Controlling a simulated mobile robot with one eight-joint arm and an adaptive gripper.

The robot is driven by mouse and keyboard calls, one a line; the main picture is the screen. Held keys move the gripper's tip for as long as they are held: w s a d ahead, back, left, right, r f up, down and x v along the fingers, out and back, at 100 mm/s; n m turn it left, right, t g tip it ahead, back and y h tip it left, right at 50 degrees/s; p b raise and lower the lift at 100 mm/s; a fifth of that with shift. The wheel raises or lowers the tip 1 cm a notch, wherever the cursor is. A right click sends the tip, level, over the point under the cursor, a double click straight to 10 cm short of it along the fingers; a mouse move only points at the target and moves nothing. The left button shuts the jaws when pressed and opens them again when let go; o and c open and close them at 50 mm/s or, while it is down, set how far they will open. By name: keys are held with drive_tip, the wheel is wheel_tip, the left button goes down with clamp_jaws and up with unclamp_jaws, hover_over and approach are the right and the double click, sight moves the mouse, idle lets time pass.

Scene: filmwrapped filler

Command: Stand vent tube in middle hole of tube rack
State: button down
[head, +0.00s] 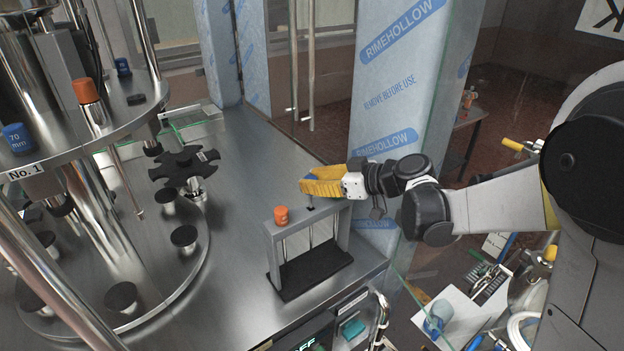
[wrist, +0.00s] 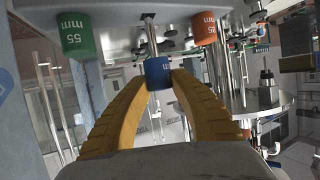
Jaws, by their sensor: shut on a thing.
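A vent tube with a blue cap (wrist: 158,72) is between the two yellow fingers of my gripper (wrist: 158,84), which are shut on it. In the head view my gripper (head: 322,186) is above the top bar of the tube rack (head: 342,217), over its middle. A thin stem with dark parts runs from the blue cap toward the rack. I cannot tell how far its tip sits in the middle hole. An orange-capped tube (head: 281,214) stands in the rack's left hole. A green-capped tube (wrist: 76,34) shows in the wrist view; my gripper hides it in the head view.
The rack stands near the front right edge of the steel bench (head: 250,160). A round carousel machine (head: 150,260) with orange and blue caps fills the left. A film-wrapped post (head: 395,100) rises behind my gripper. Bench space between carousel and rack is clear.

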drive_tip(key=shift+f+b, duration=2.2)
drive_tip(key=shift+f, duration=0.4)
drive_tip(key=shift+f, duration=0.2)
drive_tip(key=c, duration=1.1)
unclamp_jaws()
